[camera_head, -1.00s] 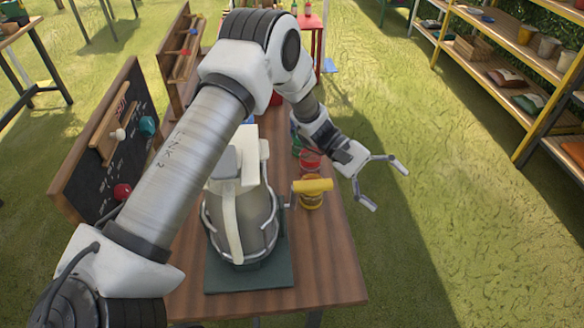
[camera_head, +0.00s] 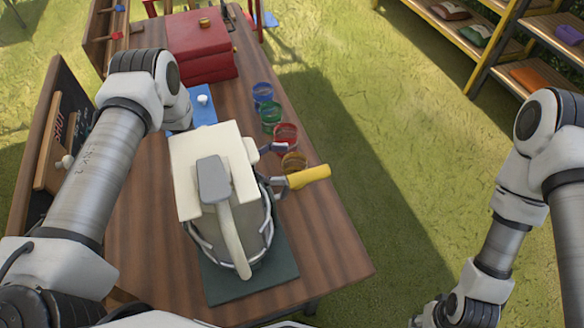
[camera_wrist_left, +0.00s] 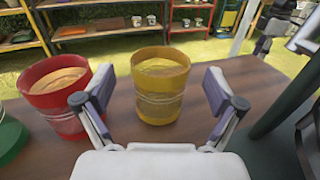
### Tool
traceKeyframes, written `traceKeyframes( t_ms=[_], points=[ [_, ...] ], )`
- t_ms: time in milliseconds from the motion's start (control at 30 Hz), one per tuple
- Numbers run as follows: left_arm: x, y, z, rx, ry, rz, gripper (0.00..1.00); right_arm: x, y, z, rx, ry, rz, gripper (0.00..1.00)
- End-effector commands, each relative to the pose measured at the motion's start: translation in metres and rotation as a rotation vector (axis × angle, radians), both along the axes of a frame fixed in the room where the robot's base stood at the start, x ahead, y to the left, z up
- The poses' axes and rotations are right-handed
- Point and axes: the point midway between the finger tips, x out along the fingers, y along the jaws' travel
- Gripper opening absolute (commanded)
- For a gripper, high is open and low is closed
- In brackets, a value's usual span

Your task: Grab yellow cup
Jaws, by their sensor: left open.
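The yellow cup (camera_head: 294,162) stands upright on the wooden table (camera_head: 335,258), at the near end of a row of cups. In the left wrist view, the yellow cup (camera_wrist_left: 160,92) is centred ahead of my left gripper (camera_wrist_left: 158,98). The gripper's two fingers are spread, one toward each side of the cup, with visible gaps. In the head view, my left gripper (camera_head: 272,164) is just left of the cup, partly hidden by the white-topped machine (camera_head: 213,170). My right arm (camera_head: 503,235) is at the right, its gripper out of view.
The red cup (camera_wrist_left: 62,88) stands close left of the yellow one in the wrist view. Green (camera_head: 271,112) and blue (camera_head: 262,92) cups stand farther back. A red box (camera_head: 200,48) is at the back.

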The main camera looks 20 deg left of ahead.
Motion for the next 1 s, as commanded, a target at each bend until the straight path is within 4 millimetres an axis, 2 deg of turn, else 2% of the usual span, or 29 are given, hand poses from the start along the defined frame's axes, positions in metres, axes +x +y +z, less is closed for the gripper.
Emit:
traceKeyframes(
  t_ms=[33,67,200,433,567,600,633,1000],
  points=[
    [0.0,-0.01,0.008,0.001,0.0,-0.004,0.94,0.0,0.0,0.013,0.0,0.0,0.0,0.4],
    [0.0,-0.016,0.008,0.001,0.0,-0.005,0.94,0.0,0.0,0.017,0.0,0.0,0.001,0.4],
    [0.005,-0.036,0.004,0.001,-0.002,-0.003,0.94,0.0,0.0,0.022,0.0,-0.001,0.001,0.4],
    [0.007,-0.039,0.002,0.001,-0.002,0.0,0.94,0.0,0.0,0.02,0.0,0.0,0.001,0.4],
    [0.007,-0.038,0.002,0.002,-0.003,0.0,0.47,0.0,0.0,0.02,0.0,-0.001,0.001,0.4],
    [0.007,-0.038,0.002,0.002,-0.003,0.0,0.33,0.0,0.0,0.02,0.0,-0.001,0.001,0.4],
    [0.007,-0.038,0.002,0.002,-0.003,0.0,0.28,0.0,0.0,0.02,0.0,-0.001,0.001,0.4],
    [0.007,-0.038,0.005,0.001,-0.004,0.0,0.28,0.0,0.0,0.019,0.0,-0.001,0.001,0.4]
  ],
)
